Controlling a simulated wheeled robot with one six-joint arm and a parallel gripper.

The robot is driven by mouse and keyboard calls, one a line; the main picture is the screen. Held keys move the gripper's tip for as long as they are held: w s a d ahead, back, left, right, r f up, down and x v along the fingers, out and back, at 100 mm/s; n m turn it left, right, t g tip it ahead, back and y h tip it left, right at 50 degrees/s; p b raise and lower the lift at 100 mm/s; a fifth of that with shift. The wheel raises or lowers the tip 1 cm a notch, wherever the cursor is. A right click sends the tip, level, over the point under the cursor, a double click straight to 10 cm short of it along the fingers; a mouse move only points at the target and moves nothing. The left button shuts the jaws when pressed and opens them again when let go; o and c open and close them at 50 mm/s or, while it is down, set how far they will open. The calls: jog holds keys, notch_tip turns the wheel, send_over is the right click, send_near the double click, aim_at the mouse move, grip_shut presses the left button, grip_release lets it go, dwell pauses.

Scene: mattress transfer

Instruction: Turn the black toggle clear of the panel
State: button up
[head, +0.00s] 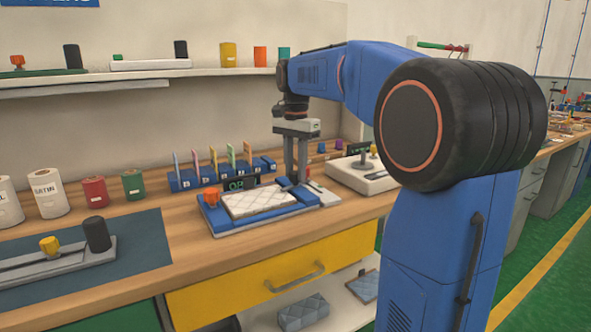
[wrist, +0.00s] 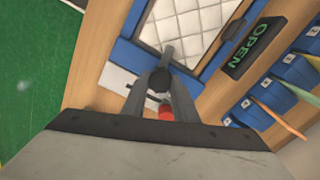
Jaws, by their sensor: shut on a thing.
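The quilted white panel (head: 258,202) lies flat in a blue frame (head: 225,225) on the bench; it also shows at the top of the wrist view (wrist: 192,25). My gripper (head: 296,180) points down at the frame's right end. In the wrist view my gripper (wrist: 162,72) is shut on the black toggle (wrist: 159,79), whose dark round top shows between the fingers. The toggle sits by the panel's near edge in that view. The fingers hide most of its body, so I cannot tell exactly how it is turned.
An orange knob (head: 211,196) stands at the frame's left corner. A small red part (wrist: 166,113) is close beside my fingers. A display reading OPEN (wrist: 250,48) and blue holders with coloured cards (wrist: 292,70) stand behind the frame. A white device (head: 362,178) is to the right.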

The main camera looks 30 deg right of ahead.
aim_at(296, 173)
jog(key=n, duration=0.4)
jog(key=shift+n, duration=0.3)
jog(key=n, duration=0.3)
jog(key=shift+n, duration=0.4)
jog(key=n, duration=0.4)
jog(key=shift+n, duration=1.7)
jog(key=o, duration=1.1)
jog(key=shift+c, duration=0.2)
notch_tip(296, 173, up, 18)
jog(key=shift+f, duration=0.25)
